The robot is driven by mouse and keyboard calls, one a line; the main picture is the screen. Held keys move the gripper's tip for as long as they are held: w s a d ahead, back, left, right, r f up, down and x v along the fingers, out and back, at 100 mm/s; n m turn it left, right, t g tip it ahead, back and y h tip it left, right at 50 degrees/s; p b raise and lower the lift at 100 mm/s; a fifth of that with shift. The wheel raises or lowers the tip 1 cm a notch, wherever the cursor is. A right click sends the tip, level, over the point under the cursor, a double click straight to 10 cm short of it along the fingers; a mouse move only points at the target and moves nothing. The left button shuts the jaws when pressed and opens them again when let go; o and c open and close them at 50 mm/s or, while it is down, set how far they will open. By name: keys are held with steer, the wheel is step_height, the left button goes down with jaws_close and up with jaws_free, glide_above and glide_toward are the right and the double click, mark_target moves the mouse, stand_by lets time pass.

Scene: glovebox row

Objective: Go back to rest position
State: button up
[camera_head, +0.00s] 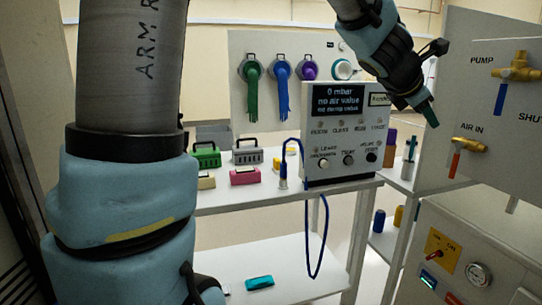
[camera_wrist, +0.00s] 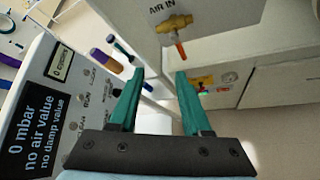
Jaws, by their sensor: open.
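My gripper (camera_head: 428,108) is at the upper right in the head view, raised in front of the grey panel with the valves. In the wrist view its two teal fingers (camera_wrist: 158,88) stand apart with nothing between them. It touches nothing that I can see. My arm fills much of the left of the head view and hides what is behind it.
A control box (camera_head: 345,135) reading "0 mbar" stands on the white table (camera_head: 240,197). The AIR IN valve (camera_head: 459,146) and PUMP valve (camera_head: 516,68) sit on the right panel, close to my gripper. Green (camera_head: 206,154) and pink (camera_head: 244,176) items lie on the table.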

steer(key=w+a+f+m+y, duration=0.1)
steer(key=a+f+m+y, duration=0.2)
steer(key=a, duration=0.4)
steer(key=w+a+f+m+g+p, duration=0.1)
steer(key=a+f+m, duration=0.3)
steer(key=a+f, duration=0.25)
steer(key=w+a+f+m+y, duration=0.1)
steer(key=a+f+m+y, duration=0.2)
steer(key=a, duration=0.5)
steer(key=s+a+f+m+g+y, duration=0.1)
steer(key=s+a+f+m, duration=0.2)
steer(key=a, duration=0.4)
steer(key=s+a+f+m+g+y, duration=0.1)
steer(key=s+a+f+m, duration=0.2)
steer(key=a, duration=0.4)
steer(key=s+a+f+m+g+y, duration=0.1)
steer(key=s+a+f+m, duration=0.1)
steer(key=a, duration=0.5)
steer(key=shift+s+a+f+m+g+y+p, duration=0.15)
steer(key=shift+s+f+m+g+y+p, duration=0.15)
steer(key=shift+s+f+m+p, duration=0.25)
